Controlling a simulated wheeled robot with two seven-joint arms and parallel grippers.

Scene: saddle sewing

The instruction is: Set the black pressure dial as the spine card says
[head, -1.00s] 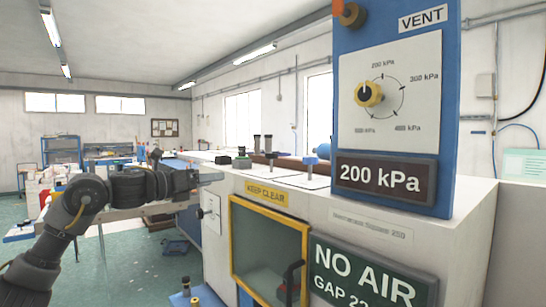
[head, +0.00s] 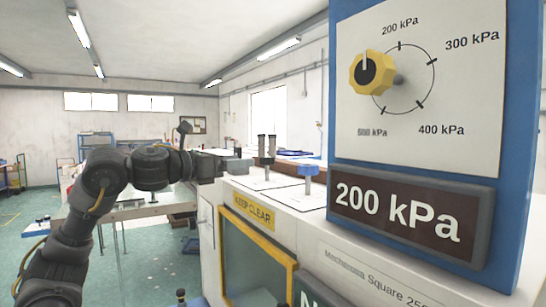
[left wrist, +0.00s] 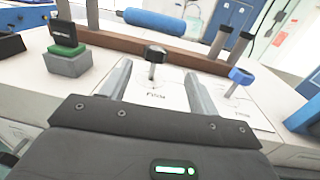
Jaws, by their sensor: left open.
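A black T-shaped knob (left wrist: 155,54) stands upright on a white plate on the machine top. In the left wrist view it is between the fingers of my open left gripper (left wrist: 158,78), slightly beyond their tips; I see no grip on it. In the head view my left gripper (head: 236,166) is at the machine's left top edge. A yellow-rimmed gauge knob with a black face (head: 372,72) sits on the blue panel, its white mark pointing up near 200 kPa. The display (head: 398,215) reads 200 kPa. No readable spine card shows. My right gripper is not in view.
A blue knob (head: 308,172) stands right of the black one, with dark posts (head: 266,148) behind. A green-topped block (left wrist: 67,52) stands at left in the wrist view. The blue panel (head: 515,120) rises at right. A yellow-framed window (head: 255,265) is below.

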